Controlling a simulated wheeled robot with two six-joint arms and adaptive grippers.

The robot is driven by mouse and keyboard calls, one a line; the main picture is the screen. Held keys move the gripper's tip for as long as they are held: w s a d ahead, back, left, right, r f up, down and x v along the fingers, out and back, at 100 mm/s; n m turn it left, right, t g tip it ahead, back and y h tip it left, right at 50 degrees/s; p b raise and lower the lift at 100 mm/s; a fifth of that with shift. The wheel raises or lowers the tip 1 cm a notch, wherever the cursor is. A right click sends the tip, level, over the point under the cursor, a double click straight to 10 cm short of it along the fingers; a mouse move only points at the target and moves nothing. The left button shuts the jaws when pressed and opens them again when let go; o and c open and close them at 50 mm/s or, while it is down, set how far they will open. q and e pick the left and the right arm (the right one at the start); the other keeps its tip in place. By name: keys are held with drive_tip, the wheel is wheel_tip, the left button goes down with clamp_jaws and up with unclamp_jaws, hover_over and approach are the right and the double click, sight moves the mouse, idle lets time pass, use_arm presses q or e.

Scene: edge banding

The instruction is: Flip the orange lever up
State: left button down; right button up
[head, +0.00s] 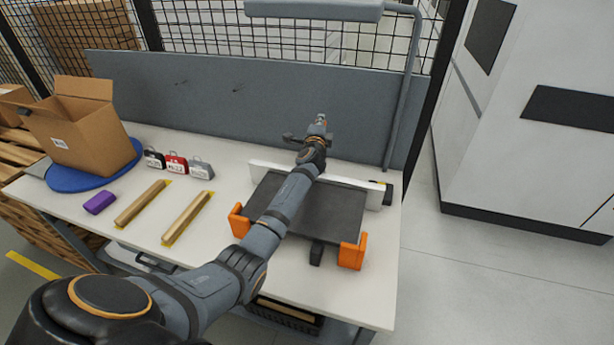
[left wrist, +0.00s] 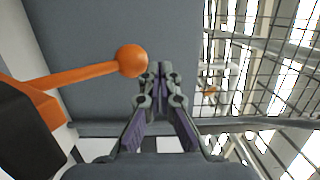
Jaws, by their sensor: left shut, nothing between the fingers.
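The orange lever (left wrist: 85,73) with its round ball knob (left wrist: 131,61) shows at the left of the left wrist view, running from a dark mount (left wrist: 30,130) at lower left. I cannot make the lever out in the head view. My left gripper (left wrist: 160,70) is shut and empty, its fingertips just right of the ball knob in the picture. Whether they touch it, I cannot tell. In the head view the left gripper (head: 320,122) is beyond the dark plate (head: 335,210), in front of the grey back panel (head: 240,100). My right gripper is not in view.
Orange corner blocks (head: 351,254) and a white fence (head: 345,185) edge the dark plate. The white table (head: 150,225) also holds an open carton (head: 85,135), a purple block (head: 99,202), wooden strips (head: 187,217) and small labelled cases (head: 176,164). A grey post (head: 400,110) stands at right.

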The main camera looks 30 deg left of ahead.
use_arm(q)
drive_tip(key=shift+x, duration=0.75)
drive_tip(key=shift+w+d, duration=0.1)
drive_tip(key=shift+d, duration=0.05)
drive_tip(key=shift+r, duration=0.1)
